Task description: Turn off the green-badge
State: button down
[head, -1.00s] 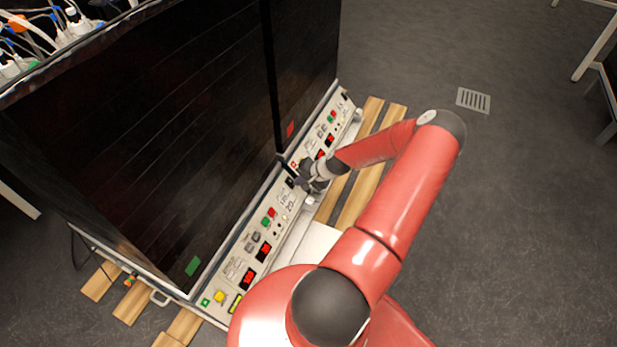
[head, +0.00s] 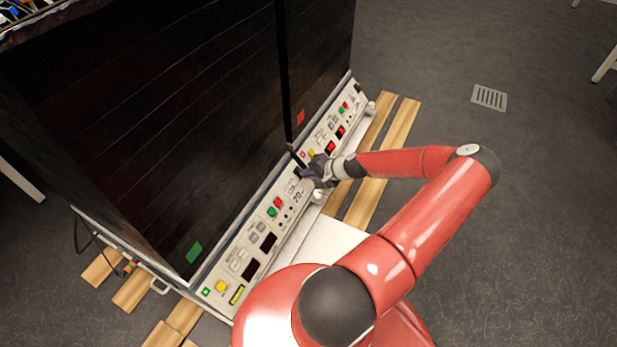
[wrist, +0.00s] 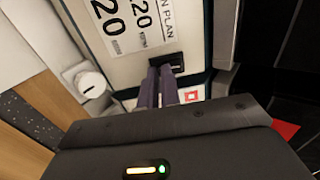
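The green-badge shaker (head: 130,130) is the large dark cabinet at left, with a green square (head: 194,252) low on its front. Its sloped control panel (head: 225,262) has two dark, unlit number displays (head: 250,269), a green button (head: 271,212) and a red button (head: 278,202). At the panel's far end is a black power switch, seen in the wrist view (wrist: 168,61). My gripper (wrist: 160,84) has its two dark fingers together with nothing between them, the tips at the switch. Whether they touch it is unclear. In the head view my gripper (head: 310,172) partly hides that panel end.
The neighbouring shaker (head: 320,70) has a red square badge (head: 300,117) and lit red displays (head: 330,147). A white knob (wrist: 90,84) sits close beside my gripper. Wooden slats (head: 385,160) lie under the machines. Open floor lies to the right.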

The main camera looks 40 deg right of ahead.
jog(key=shift+w+a+f, duration=0.1)
jog(key=shift+w+a, duration=0.05)
jog(key=shift+w, duration=0.15)
jog(key=shift+w+a+r+p, duration=0.1)
jog(key=shift+w+r+p, duration=0.05)
jog(key=shift+r+p, duration=0.15)
jog(key=shift+w+a+r+p, duration=0.1)
jog(key=shift+r+p, duration=0.1)
jog(key=shift+r, duration=0.2)
